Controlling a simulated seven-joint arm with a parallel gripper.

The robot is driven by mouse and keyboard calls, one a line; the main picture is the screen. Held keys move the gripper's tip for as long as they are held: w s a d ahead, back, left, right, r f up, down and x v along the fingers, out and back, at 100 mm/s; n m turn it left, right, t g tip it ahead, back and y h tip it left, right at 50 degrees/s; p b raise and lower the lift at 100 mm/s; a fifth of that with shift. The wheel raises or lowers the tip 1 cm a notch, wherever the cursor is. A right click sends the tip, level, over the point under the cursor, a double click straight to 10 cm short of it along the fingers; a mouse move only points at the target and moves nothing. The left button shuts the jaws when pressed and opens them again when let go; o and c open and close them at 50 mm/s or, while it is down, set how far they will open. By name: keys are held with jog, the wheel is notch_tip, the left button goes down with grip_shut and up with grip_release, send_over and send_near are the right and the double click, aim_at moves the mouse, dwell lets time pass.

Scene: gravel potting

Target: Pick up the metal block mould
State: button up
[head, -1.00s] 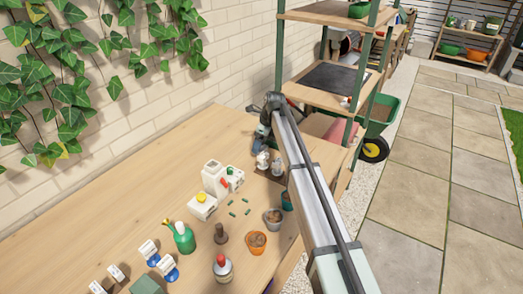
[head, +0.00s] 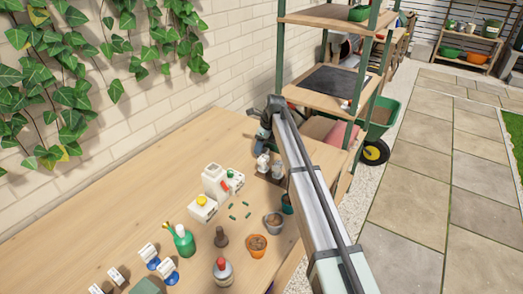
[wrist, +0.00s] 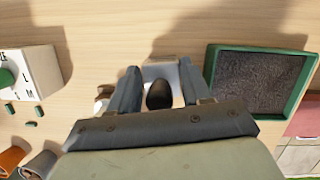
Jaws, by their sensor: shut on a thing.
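The metal block mould (wrist: 160,72) shows in the wrist view as a pale, silvery block with a dark oval knob on top. It stands between the two fingers of my gripper (wrist: 160,88), which is shut on it. The fingers and palm hide its sides and near part, and I cannot tell whether it is clear of the table. In the head view my gripper (head: 261,144) is low at the far right end of the table, largely hidden by my arm, and the mould cannot be made out there.
A green tray of dark soil (wrist: 262,80) lies close right of my gripper. A white lettered box (wrist: 36,74) is at left, with small green pieces. Small pale objects (head: 262,162) stand just in front of my gripper.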

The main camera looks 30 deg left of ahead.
notch_tip(320, 180, up, 10)
dwell(0.6)
jog(key=o, duration=0.6)
jog(key=c, duration=0.4)
jog(key=shift+w, duration=0.2)
jog(key=shift+c, duration=0.5)
jog(key=shift+w+d+f, duration=0.1)
jog(key=shift+w+f, duration=0.85)
jog(key=shift+w, duration=1.05)
jog(key=shift+w+d+f, duration=0.15)
jog(key=shift+w+f, duration=0.85)
jog(key=shift+w, duration=1)
jog(key=shift+w+d+f, duration=0.1)
jog(key=shift+w+f, duration=0.85)
jog(key=shift+w, duration=1.05)
